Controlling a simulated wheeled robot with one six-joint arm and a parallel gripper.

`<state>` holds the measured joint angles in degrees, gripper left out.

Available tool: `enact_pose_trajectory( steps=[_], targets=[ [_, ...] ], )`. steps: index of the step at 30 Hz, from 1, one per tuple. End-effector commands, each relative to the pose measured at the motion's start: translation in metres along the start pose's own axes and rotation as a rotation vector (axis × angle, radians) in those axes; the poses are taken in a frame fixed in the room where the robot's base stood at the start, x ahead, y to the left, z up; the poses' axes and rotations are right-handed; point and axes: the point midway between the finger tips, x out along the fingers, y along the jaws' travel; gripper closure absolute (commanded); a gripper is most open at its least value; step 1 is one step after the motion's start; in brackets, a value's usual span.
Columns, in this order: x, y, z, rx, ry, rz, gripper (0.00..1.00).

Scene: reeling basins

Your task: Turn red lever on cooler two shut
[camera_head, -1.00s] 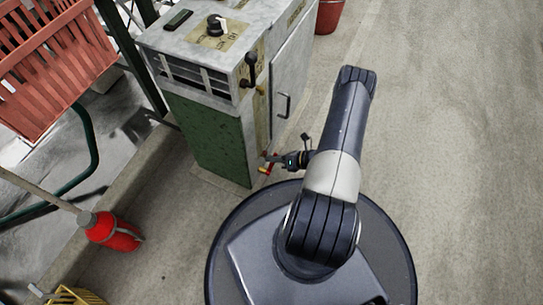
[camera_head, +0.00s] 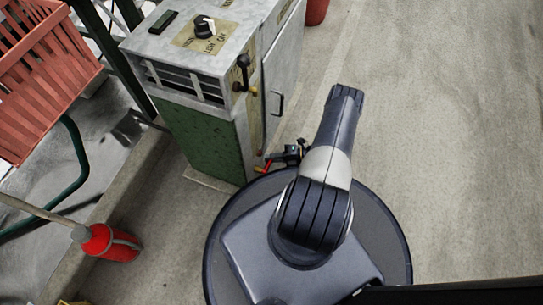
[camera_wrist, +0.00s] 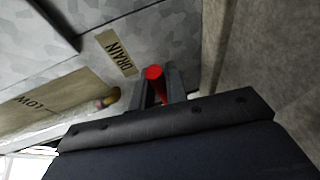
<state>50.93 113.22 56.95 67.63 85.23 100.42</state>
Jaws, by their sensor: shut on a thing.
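The grey and green cooler cabinet (camera_head: 205,135) stands left of my arm in the head view; I cannot read a number on it. The red lever (camera_wrist: 154,73) sits low on the cabinet beside a DRAIN label (camera_wrist: 117,53). It also shows small in the head view (camera_head: 268,166). My gripper (camera_wrist: 158,82) has one finger on each side of the red lever and is shut on it. The fingers hide part of the lever's length. In the head view my gripper (camera_head: 272,160) is at the cabinet's lower right edge.
A black lever (camera_head: 243,72) and a door handle (camera_head: 281,103) are higher on the cabinet's side. A knob (camera_head: 205,28) is on its top. The floor at right is clear.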

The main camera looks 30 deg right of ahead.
Motion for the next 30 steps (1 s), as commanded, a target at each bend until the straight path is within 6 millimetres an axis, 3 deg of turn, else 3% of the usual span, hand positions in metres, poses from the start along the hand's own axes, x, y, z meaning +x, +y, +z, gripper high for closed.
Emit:
enact_pose_trajectory(
  steps=[20, 21, 28, 30],
  targets=[
    [0.001, -0.0044, 0.0002, 0.055, 0.006, 0.021, 1.0],
    [0.001, -0.0044, 0.0002, 0.055, 0.006, 0.02, 0.83],
    [0.001, -0.0041, 0.0, 0.054, 0.007, 0.021, 0.64],
    [0.0009, -0.0039, -0.0001, 0.054, 0.007, 0.022, 0.64]
  ],
)
